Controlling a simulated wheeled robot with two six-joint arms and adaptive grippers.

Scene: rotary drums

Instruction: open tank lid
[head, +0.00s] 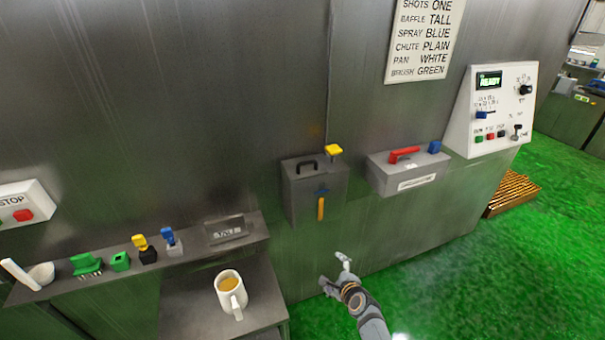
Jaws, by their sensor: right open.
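A dark grey box (311,200) is on the steel wall in the middle of the head view. Its top (290,167) carries a black arched handle and looks closed. A yellow knob (333,150) is at its back right corner. I cannot tell for sure that this box is the tank. My right gripper (335,272) is open and empty, below and slightly right of the box, apart from it. My left gripper is out of view.
A lighter grey box (411,174) with a red handle (404,155) is to the right, then a control panel (492,108) reading READY. At left, a shelf holds green, yellow and blue tools. A white mug (231,292) stands on a lower ledge.

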